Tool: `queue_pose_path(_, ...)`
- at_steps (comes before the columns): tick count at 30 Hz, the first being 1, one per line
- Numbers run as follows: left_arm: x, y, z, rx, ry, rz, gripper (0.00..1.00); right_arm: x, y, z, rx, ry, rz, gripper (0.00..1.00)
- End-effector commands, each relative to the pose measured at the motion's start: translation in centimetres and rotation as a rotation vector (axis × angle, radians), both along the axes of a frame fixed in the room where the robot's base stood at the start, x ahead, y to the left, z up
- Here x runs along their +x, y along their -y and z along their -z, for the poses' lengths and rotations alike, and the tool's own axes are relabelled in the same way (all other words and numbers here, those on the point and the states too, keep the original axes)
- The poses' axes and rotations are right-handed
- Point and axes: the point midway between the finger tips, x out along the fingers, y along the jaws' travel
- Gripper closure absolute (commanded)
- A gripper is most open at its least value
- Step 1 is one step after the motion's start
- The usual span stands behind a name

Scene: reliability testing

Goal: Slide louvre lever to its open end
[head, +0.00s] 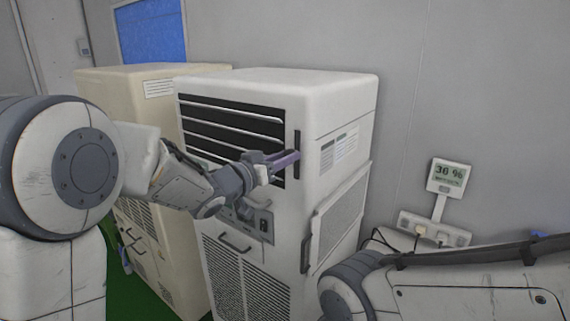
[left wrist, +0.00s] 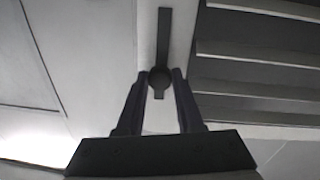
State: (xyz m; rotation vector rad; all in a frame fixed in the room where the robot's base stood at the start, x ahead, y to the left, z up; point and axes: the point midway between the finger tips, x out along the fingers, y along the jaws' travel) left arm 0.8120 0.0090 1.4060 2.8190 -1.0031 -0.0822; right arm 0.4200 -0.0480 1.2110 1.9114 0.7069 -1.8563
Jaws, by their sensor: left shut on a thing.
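The louvre lever (left wrist: 159,78) is a small dark round knob in a dark vertical slot (left wrist: 164,38) beside the louvre slats (left wrist: 260,57). In the left wrist view, most of the slot shows above the knob and only a short piece below it. My left gripper (left wrist: 160,80) is shut on the knob, one finger on each side. In the head view, the left gripper (head: 290,159) reaches the slot (head: 297,141) on the white unit's front, right of the louvres (head: 232,123); its fingers hide the knob. My right gripper is out of view.
The white unit (head: 330,90) stands beside a cream cabinet (head: 115,80). A control panel (head: 264,222) and a handle (head: 236,243) sit below the louvres. A humidity display (head: 448,176) and a socket strip (head: 433,229) are at right. My right arm crosses the lower right.

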Motion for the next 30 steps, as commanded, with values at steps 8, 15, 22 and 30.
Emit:
queue_pose_path(8, 0.0, 0.0, -3.1, -0.002, 0.004, 0.0, 1.0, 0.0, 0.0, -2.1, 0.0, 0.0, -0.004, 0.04)
queue_pose_path(15, 0.0, 0.0, -3.0, -0.002, 0.004, 0.0, 0.49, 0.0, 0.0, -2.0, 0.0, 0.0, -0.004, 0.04)
queue_pose_path(22, 0.0, 0.0, -2.9, -0.001, 0.002, 0.001, 0.34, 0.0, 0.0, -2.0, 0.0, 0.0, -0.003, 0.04)
queue_pose_path(30, -0.9, -0.9, -2.8, 0.0, 0.005, -0.003, 0.34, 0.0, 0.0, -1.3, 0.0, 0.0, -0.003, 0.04)
